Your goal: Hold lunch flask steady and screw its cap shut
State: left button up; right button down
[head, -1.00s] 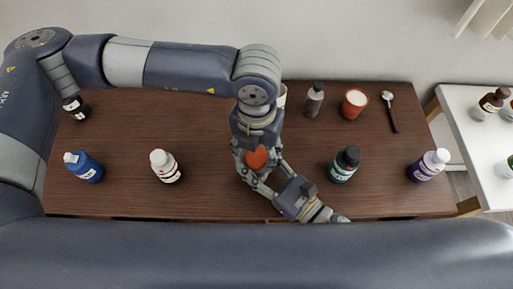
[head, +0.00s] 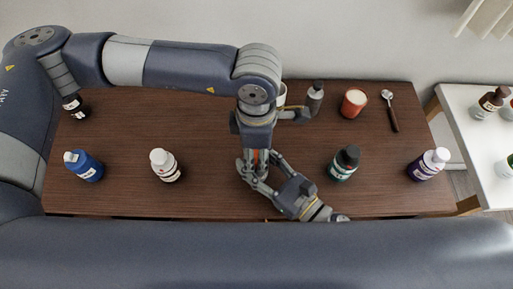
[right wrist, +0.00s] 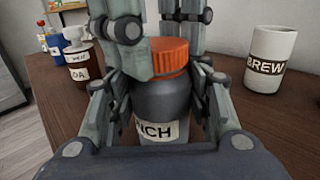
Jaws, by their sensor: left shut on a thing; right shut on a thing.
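The lunch flask (right wrist: 168,101) stands upright in the right wrist view, dark grey with a white label reading "NCH". Its orange cap (right wrist: 172,60) sits on its top; I cannot tell how tightly it is seated. My right gripper (head: 262,175) is shut on the flask body, with fingers on both sides in the right wrist view. My left gripper (head: 257,160) comes down from above and is shut on the cap, its fingers covering part of it. In the head view the grippers hide nearly all of the flask.
A blue bottle (head: 84,166), a white-capped bottle (head: 166,166), a green-labelled bottle (head: 344,164) and a purple bottle (head: 428,165) stand along the table.

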pick_arm(q)
jog(key=m, duration=0.5)
jog(key=shift+m, duration=0.3)
jog(key=o, duration=1.2)
jog(key=shift+r, duration=2.25)
jog(key=shift+c, duration=0.5)
